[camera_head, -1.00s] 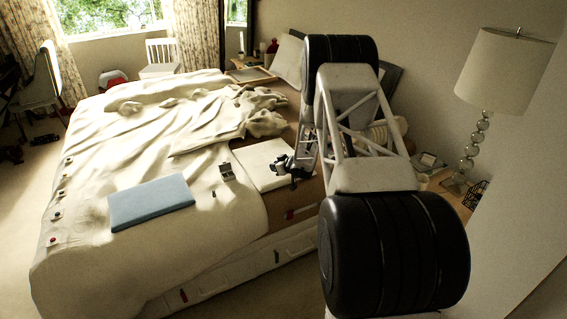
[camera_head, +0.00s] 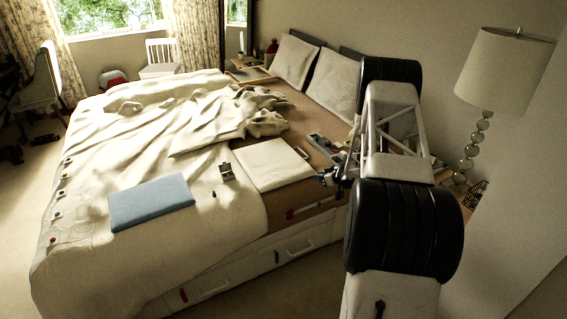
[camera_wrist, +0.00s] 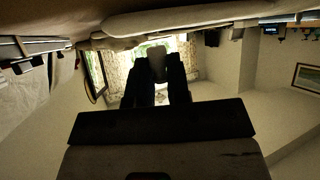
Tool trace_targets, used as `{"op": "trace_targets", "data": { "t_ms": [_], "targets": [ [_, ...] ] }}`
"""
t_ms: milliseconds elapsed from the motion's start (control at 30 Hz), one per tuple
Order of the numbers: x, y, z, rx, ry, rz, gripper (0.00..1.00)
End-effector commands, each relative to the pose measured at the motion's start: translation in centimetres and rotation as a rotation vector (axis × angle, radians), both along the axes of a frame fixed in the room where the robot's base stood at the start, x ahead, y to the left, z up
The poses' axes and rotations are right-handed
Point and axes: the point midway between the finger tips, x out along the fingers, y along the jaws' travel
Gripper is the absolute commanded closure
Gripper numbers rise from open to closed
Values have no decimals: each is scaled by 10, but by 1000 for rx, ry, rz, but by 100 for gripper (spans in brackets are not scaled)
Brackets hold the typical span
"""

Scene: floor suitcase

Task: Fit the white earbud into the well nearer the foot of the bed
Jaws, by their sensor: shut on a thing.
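A small open case (camera_head: 227,173) stands on the bed cover, its lid up; its wells are too small to make out. My gripper (camera_head: 328,177) is to the right of it, near the bed's right edge. In the wrist view my gripper (camera_wrist: 158,88) points across the room, its dark fingers shut on a small rounded thing (camera_wrist: 157,62). That thing is backlit, so I cannot tell whether it is the white earbud. A tiny dark thing (camera_head: 213,195) lies on the cover just in front of the case. No white earbud can be made out on the bed.
A blue flat box (camera_head: 151,202) lies left of the case and a white flat panel (camera_head: 270,166) right of it. A grey tray (camera_head: 322,143) lies beyond my gripper. A lamp (camera_head: 505,70) stands at right. Small items line the bed's left edge.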

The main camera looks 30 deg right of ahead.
Motion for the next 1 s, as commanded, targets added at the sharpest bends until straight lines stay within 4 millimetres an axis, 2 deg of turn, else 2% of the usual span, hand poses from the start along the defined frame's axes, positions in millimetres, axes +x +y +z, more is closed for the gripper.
{"op": "trace_targets", "data": {
  "t_ms": [467, 667, 1000],
  "targets": [
    [4, -2, -1, 0, 0, 0, 100],
    [17, -9, -3, 1, 0, 0, 100],
    [50, -29, -7, 0, 0, 1, 100]
  ]
}}
